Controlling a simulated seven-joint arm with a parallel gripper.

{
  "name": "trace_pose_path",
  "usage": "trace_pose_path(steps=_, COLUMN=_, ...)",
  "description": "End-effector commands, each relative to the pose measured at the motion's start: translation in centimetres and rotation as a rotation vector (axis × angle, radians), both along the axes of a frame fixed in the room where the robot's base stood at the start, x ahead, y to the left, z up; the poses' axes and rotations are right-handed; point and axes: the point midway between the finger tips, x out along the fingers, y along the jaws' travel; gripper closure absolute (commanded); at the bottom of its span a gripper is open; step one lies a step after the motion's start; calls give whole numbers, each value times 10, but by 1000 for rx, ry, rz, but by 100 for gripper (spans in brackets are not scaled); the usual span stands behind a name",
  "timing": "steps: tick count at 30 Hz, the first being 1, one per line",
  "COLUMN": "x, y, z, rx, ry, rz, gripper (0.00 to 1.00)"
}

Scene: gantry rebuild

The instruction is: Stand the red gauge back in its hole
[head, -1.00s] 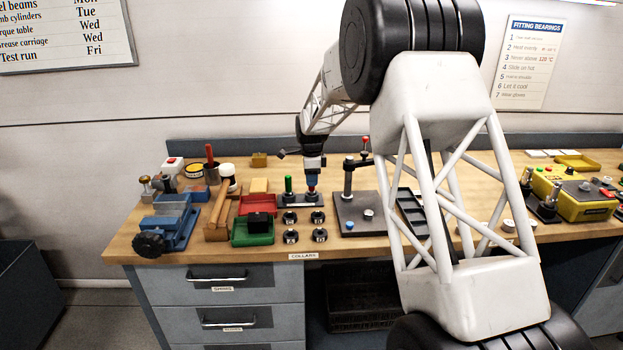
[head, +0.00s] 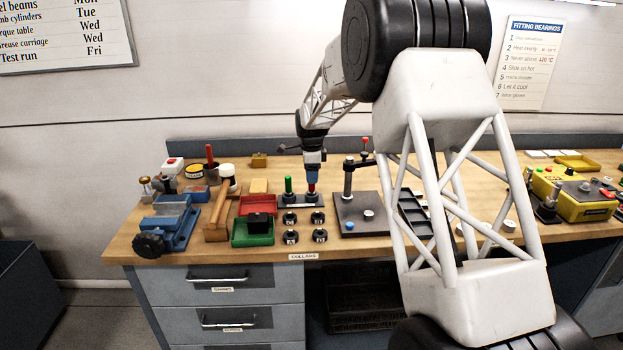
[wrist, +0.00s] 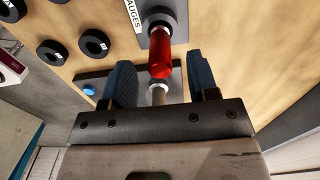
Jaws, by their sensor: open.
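The red gauge (head: 311,188) stands upright at the right end of the dark gauge block (head: 291,200), beside the green gauge (head: 288,185). In the wrist view the red gauge (wrist: 161,50) rises from a pale ring in the block labelled GAUGES (wrist: 141,10). Its lower end is in the ring; how deep it sits I cannot tell. My gripper (head: 312,178) is right above it, pointing down. In the wrist view my gripper (wrist: 160,68) is open, with one blue-padded finger on each side of the gauge's top and gaps between.
Several black collars (head: 290,217) lie in front of the block. A dark plate with a post and side arm (head: 348,180) stands close on the right. A green tray (head: 252,236), red tray (head: 257,204) and blue vise (head: 170,222) are on the left.

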Motion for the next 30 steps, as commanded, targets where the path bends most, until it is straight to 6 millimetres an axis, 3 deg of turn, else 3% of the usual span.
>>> trace_pose_path(steps=6, x=0, y=0, z=30, rx=0, ry=-2, rz=0, gripper=46)
trace_pose_path(steps=13, x=0, y=0, z=51, rx=0, ry=0, rz=0, gripper=46)
trace_pose_path(steps=30, x=0, y=0, z=58, rx=0, ry=0, rz=0, gripper=46)
